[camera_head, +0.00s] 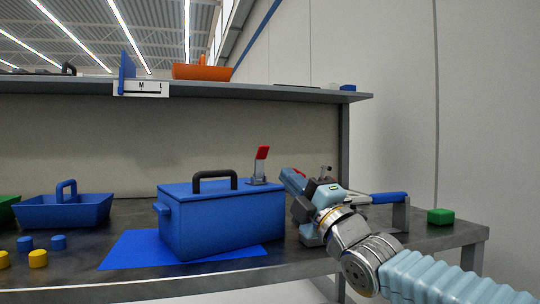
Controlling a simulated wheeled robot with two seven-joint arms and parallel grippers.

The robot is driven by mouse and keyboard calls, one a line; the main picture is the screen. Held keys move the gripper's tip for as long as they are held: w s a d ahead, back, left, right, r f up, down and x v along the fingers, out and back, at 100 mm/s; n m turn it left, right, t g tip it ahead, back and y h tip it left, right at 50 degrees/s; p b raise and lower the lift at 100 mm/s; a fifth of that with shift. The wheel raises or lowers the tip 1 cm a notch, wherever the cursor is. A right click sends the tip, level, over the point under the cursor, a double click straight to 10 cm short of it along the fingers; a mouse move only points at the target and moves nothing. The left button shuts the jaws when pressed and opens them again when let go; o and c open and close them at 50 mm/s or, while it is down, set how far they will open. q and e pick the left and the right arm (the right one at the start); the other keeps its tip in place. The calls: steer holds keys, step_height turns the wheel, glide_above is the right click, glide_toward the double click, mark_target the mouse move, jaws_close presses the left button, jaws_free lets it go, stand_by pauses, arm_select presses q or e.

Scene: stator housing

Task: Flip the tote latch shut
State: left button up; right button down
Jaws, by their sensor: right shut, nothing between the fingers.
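A blue tote (222,222) with a closed lid and a black handle (214,177) stands on the bench. Its latch (261,160), a red-tipped lever on a grey base, stands upright at the lid's right end. My right gripper (287,176) is shut and empty, just right of the latch and a little lower than its red tip. A small gap shows between the gripper and the lever. My right arm comes in from the lower right. My left gripper is not in view.
The tote stands on a blue mat (122,256). A blue tray (62,211) and several blue and yellow cylinders (38,258) are at left. A blue-handled fixture (389,198) is behind my right wrist, and a green block (440,216) is farther right. A shelf (230,91) runs above.

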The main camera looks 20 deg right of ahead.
mark_target(263, 151)
steer(key=p+x, duration=0.1)
steer(key=x, duration=0.6)
steer(key=shift+w+a+r+p, duration=0.1)
steer(key=shift+w+r+p, duration=0.1)
steer(key=shift+w+p, duration=0.15)
